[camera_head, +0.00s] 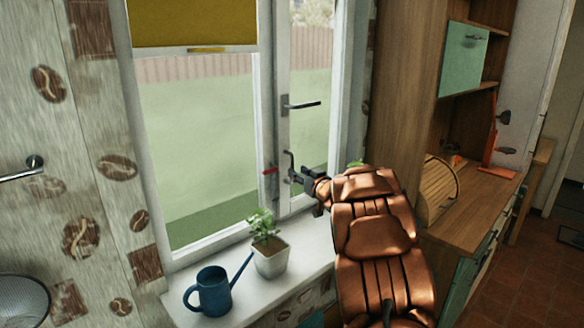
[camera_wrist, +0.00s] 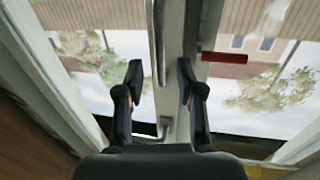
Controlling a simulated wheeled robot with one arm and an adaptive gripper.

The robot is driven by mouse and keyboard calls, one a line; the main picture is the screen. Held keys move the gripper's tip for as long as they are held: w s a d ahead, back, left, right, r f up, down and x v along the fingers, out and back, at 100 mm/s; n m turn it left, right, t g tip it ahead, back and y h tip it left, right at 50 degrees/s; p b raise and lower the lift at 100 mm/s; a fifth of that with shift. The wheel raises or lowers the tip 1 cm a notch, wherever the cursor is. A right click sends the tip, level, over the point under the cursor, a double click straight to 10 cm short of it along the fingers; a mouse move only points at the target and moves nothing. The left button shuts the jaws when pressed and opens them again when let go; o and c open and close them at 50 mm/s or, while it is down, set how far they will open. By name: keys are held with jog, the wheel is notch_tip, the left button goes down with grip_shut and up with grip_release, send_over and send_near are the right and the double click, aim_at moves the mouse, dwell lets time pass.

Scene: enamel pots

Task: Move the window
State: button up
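The window has a wide left pane (camera_head: 195,150) and a narrower right sash (camera_head: 308,75) with a pale frame. The sash carries a dark lever handle (camera_head: 300,104) at mid height and a thin, upright metal handle (camera_head: 291,162) lower down. My gripper (camera_head: 296,179) is at this lower handle, in front of the frame. In the wrist view my gripper (camera_wrist: 160,78) has its two dark fingers apart. A thin metal bar (camera_wrist: 160,45) and a pale frame edge show between and beyond them. I cannot tell whether either finger touches the handle.
A potted plant (camera_head: 271,258) and a blue watering can (camera_head: 212,291) stand on the white sill (camera_head: 302,236), left of my arm. A wooden cabinet (camera_head: 408,85) and counter (camera_head: 474,200) stand close on the right. A yellow blind (camera_head: 190,22) covers the left pane's top.

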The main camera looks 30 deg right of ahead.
aim_at(292, 181)
jog(key=shift+w+d+p, duration=0.15)
jog(key=shift+w+p, duration=0.55)
jog(key=shift+w, duration=1.8)
grip_shut()
